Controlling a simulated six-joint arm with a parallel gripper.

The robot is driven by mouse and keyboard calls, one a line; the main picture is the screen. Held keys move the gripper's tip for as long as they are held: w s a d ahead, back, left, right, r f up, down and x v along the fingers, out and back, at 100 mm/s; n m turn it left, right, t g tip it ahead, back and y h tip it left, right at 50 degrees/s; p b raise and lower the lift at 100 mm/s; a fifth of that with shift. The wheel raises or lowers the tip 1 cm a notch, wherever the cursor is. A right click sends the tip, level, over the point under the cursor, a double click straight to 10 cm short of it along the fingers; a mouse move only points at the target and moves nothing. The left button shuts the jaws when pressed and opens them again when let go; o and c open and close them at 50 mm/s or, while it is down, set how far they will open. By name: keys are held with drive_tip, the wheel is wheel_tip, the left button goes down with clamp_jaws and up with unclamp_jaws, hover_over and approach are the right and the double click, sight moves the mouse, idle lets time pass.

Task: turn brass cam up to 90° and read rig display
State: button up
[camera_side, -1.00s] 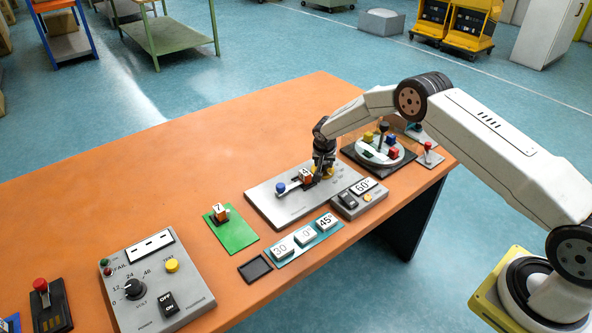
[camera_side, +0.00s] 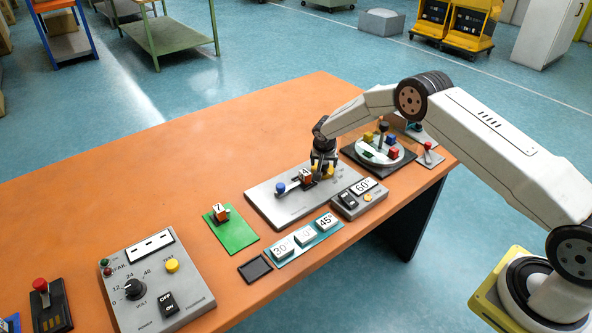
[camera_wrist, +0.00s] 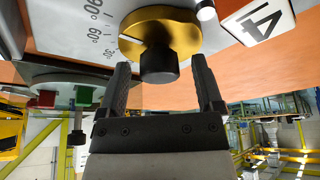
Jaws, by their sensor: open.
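The brass cam (camera_wrist: 160,30) is a round gold disc on the grey rig plate (camera_wrist: 60,25), with a black knob (camera_wrist: 159,64) on it. A pale line on its left edge faces the printed scale marks 30, 60 and 90; it lies nearest 30 and 60, but I cannot read the exact angle. My gripper (camera_wrist: 161,75) is open, a finger on each side of the knob with gaps. In the side view my gripper (camera_side: 322,165) is over the cam (camera_side: 329,171) and partly hides it.
A white block marked 4 (camera_side: 305,176) and a blue knob (camera_side: 280,187) are on the plate. A turntable (camera_side: 380,150) with coloured blocks stands behind. Number tiles (camera_side: 282,247), a green pad (camera_side: 238,236) and a control panel (camera_side: 158,285) lie to the left.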

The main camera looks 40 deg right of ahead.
drive_tip(key=shift+v, duration=3.6)
drive_tip(key=shift+s+a+r, duration=0.1)
drive_tip(key=shift+s+r, duration=0.05)
drive_tip(key=shift+r, duration=0.05)
drive_tip(key=s+a+r+n+y, duration=0.1)
drive_tip(key=s+a+r+n, duration=0.2)
drive_tip(key=s+r, duration=0.3)
drive_tip(key=s+a+r+n+y, duration=0.1)
drive_tip(key=s+a+r+n, duration=0.2)
drive_tip(key=s, duration=0.6)
drive_tip(key=s+a+r+n, duration=0.1)
drive_tip(key=s, duration=0.7)
drive_tip(key=s+a+r+n+y, duration=0.1)
drive_tip(key=s+a+r+n, duration=0.1)
drive_tip(key=s, duration=0.7)
drive_tip(key=shift+a, duration=0.15)
